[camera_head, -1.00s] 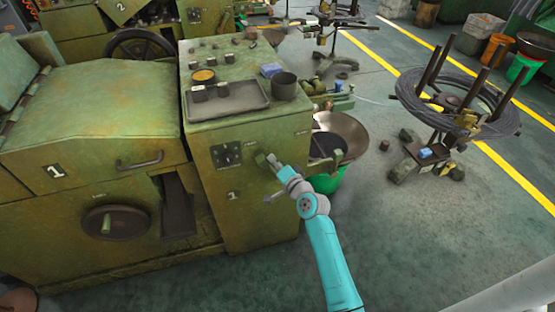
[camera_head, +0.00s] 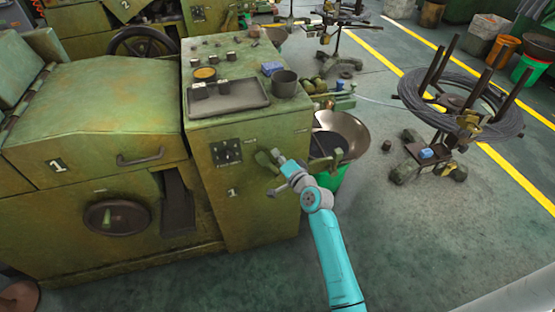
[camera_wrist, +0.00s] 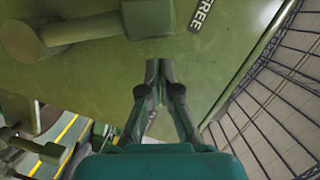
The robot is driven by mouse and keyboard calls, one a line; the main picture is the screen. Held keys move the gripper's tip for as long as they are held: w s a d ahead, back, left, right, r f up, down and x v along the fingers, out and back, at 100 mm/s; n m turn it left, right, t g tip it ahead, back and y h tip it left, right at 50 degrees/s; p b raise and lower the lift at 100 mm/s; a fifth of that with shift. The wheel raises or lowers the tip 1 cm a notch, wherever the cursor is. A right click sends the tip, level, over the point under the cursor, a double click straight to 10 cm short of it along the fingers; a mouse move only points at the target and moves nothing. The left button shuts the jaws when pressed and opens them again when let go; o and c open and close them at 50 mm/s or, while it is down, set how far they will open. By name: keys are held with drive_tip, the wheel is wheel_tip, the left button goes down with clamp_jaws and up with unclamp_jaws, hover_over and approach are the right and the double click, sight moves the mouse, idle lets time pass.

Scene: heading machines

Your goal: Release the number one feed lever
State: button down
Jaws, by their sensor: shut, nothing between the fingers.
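The number one feed lever is on the front panel of the green machine marked 1 (camera_head: 233,193). In the wrist view it is a dull green bar (camera_wrist: 80,27) with a round boss at its left end and a thick knob at its right end, near the top edge. In the head view a green lever part (camera_head: 264,159) shows beside my gripper (camera_head: 276,156). My gripper (camera_wrist: 158,68) is shut and empty, its fingertips just below the lever's knob in the wrist view. I cannot tell whether they touch. A FREE label (camera_wrist: 201,14) is right of the knob.
A tray (camera_head: 228,99) and a dark cup (camera_head: 284,84) stand on the machine's top. A wide metal bowl (camera_head: 342,134) over a green bin is close right of my arm. A wire coil stand (camera_head: 460,100) is farther right. Open floor lies between.

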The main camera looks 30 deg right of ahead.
drive_tip(key=s+d+r, duration=0.1)
drive_tip(key=s+r, duration=0.1)
drive_tip(key=s, duration=0.8)
drive_tip(key=shift+s, duration=0.2)
drive_tip(key=s+a+f+n+g+h, duration=0.15)
drive_tip(key=s+a+f, duration=0.3)
drive_tip(key=s, duration=0.65)
drive_tip(key=s+a+f+n, duration=0.3)
drive_tip(key=s+a, duration=0.3)
drive_tip(key=s, duration=0.4)
drive_tip(key=s+a+r+n, duration=0.2)
drive_tip(key=s+r+n, duration=0.1)
drive_tip(key=s, duration=0.4)
drive_tip(key=s+a+r+n+y, duration=0.1)
drive_tip(key=s+a+r+n, duration=0.1)
drive_tip(key=s, duration=0.5)
drive_tip(key=s+a+r+n+y, duration=0.1)
drive_tip(key=s+a+r+n, duration=0.1)
drive_tip(key=s+r+n, duration=0.2)
drive_tip(key=v, duration=0.3)
drive_tip(key=shift+s+a, duration=0.25)
drive_tip(key=shift+s, duration=0.15)
drive_tip(key=shift+g, duration=0.25)
